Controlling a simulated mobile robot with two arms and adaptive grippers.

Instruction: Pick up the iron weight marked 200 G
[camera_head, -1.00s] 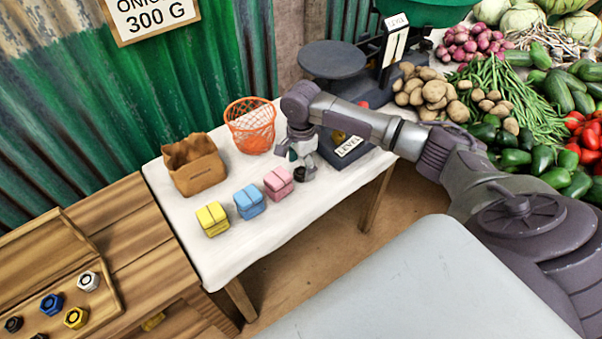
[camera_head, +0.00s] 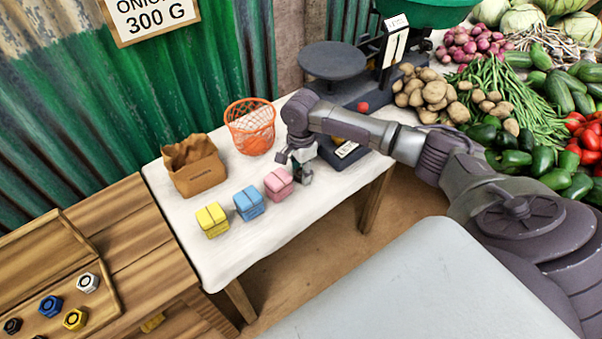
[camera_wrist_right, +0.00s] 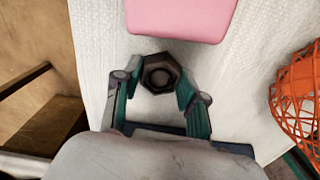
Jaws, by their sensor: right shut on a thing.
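A dark brown hexagonal iron weight (camera_wrist_right: 160,73) with a round knob sits between the fingertips of my right gripper (camera_wrist_right: 160,85) in the right wrist view. The fingers press on it from both sides, and it is at or just above the white cloth; I cannot tell which. No mark on it is legible. In the head view my right gripper (camera_head: 303,172) is at the front part of the white table, just right of the pink block (camera_head: 278,184), and mostly hides the weight. My left gripper is not in view.
The pink block also shows close ahead in the wrist view (camera_wrist_right: 180,15). Blue (camera_head: 249,203) and yellow (camera_head: 212,220) blocks, a paper bag (camera_head: 194,168), an orange basket (camera_head: 250,128) and a scale (camera_head: 333,62) share the table. Several coloured hex weights lie in the wooden tray (camera_head: 110,280).

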